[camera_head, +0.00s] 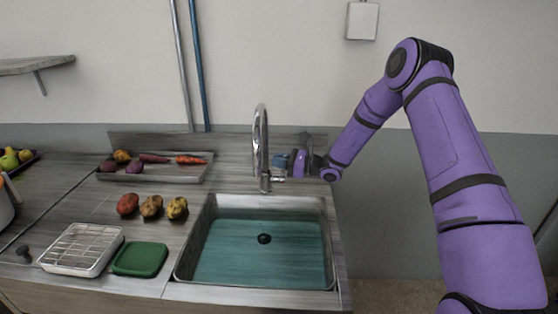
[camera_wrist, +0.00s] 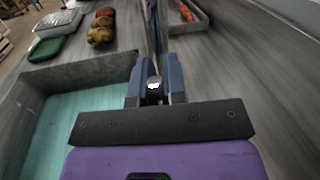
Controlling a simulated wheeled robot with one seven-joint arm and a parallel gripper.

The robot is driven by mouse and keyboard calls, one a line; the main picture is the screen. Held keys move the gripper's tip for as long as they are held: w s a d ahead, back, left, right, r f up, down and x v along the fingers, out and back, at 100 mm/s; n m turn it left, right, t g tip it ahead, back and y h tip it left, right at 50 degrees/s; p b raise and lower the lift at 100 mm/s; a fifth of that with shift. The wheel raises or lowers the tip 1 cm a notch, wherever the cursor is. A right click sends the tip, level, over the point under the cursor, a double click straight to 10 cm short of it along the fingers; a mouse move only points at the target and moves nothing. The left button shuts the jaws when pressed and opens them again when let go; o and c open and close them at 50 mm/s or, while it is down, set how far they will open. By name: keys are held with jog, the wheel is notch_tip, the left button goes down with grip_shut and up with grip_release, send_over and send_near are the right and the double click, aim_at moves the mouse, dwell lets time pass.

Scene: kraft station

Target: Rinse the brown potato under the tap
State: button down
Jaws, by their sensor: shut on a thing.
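The brown potato (camera_head: 151,206) lies on the counter left of the sink, between a reddish potato (camera_head: 127,204) and a yellowish one (camera_head: 177,208). It also shows in the wrist view (camera_wrist: 102,22). The tap (camera_head: 260,145) stands behind the sink (camera_head: 205,220), its spout over the basin; no water stream shows. My gripper (camera_head: 282,170) is beside the tap base, at its right. In the wrist view, my gripper (camera_wrist: 154,90) is shut on a small shiny metal part, which looks like the tap handle (camera_wrist: 154,83). The fingers hide most of it.
A wire rack tray (camera_head: 82,248) and a green board (camera_head: 141,259) lie at the front left. A metal tray (camera_head: 155,172) with several vegetables stands at the back left. The teal basin floor holds only a dark drain (camera_head: 264,239).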

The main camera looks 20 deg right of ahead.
jog(key=c, duration=1.2)
grip_release()
jog(key=shift+o, duration=0.2)
jog(key=shift+d, duration=0.1)
jog(key=v, duration=1)
jog(key=shift+s+d, duration=0.25)
